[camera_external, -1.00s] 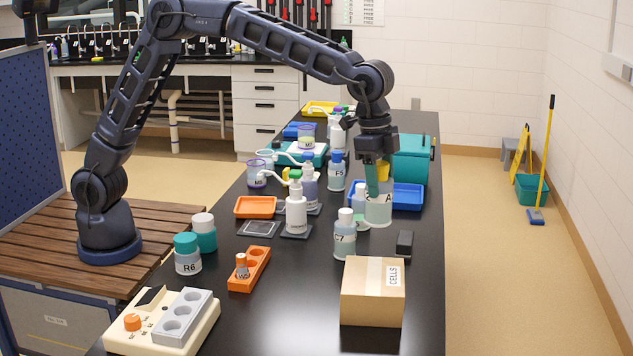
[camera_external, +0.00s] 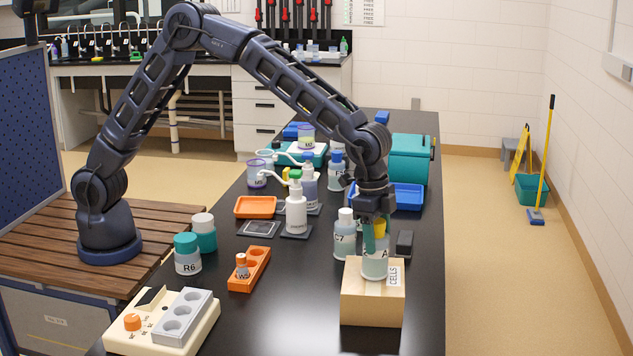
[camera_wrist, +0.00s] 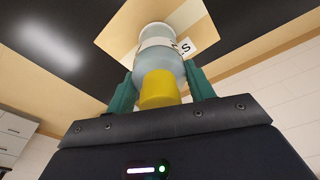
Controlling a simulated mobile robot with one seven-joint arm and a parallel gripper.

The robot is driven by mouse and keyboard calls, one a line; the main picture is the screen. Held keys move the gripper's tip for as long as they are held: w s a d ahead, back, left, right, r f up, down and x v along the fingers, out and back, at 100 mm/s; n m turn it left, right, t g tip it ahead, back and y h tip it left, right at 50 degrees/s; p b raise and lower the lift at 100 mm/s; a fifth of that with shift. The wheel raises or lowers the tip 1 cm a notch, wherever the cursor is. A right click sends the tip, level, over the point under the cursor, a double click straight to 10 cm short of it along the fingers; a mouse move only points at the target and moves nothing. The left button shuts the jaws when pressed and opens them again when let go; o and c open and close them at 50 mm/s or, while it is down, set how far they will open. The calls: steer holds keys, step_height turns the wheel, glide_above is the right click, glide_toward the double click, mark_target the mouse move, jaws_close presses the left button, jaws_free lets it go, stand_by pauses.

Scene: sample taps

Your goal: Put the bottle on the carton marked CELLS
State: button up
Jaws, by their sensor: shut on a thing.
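The carton marked CELLS (camera_external: 372,306) is a tan cardboard box near the front right of the black bench. Its white label faces up on the top, and it also shows in the wrist view (camera_wrist: 113,42). My gripper (camera_external: 375,238) is shut on the bottle (camera_external: 375,266), a pale clear bottle with a yellow cap and a white label. The bottle is upright over the carton's top, toward its back; I cannot tell whether its base touches. In the wrist view the teal fingers (camera_wrist: 160,88) stand on both sides of the bottle (camera_wrist: 158,62).
Bottle C7 (camera_external: 345,236) stands just behind and left of the carton. A dark block (camera_external: 404,243) lies behind it to the right. An orange rack (camera_external: 250,270) stands further left. Bare bench lies left of the carton.

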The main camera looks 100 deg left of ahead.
steer(key=shift+f, duration=0.1)
steer(key=o, duration=1.5)
steer(key=shift+c, duration=0.2)
steer(key=r, duration=0.4)
steer(key=s+r, duration=0.1)
steer(key=r, duration=0.7)
steer(key=shift+s+a, duration=0.35)
steer(key=s+a+r+n+t, duration=0.15)
steer(key=s+r, duration=0.25)
steer(key=s, duration=0.4)
steer(key=s+a+r+y, duration=0.1)
steer(key=s+a+r, duration=0.25)
steer(key=s, duration=0.55)
steer(key=s+a+r+n, duration=0.15)
steer(key=s+r, duration=0.25)
steer(key=s, duration=0.4)
steer(key=s+a+f, duration=0.2)
steer(key=s, duration=0.7)
steer(key=s+a+f+n+t, duration=0.1)
steer(key=s+a+f, duration=0.1)
steer(key=s, duration=0.7)
steer(key=s+a+f, duration=0.1)
steer(key=s+a, duration=0.1)
steer(key=s, duration=0.8)
steer(key=shift+f+n, duration=0.3)
steer(key=shift+f, duration=0.1)
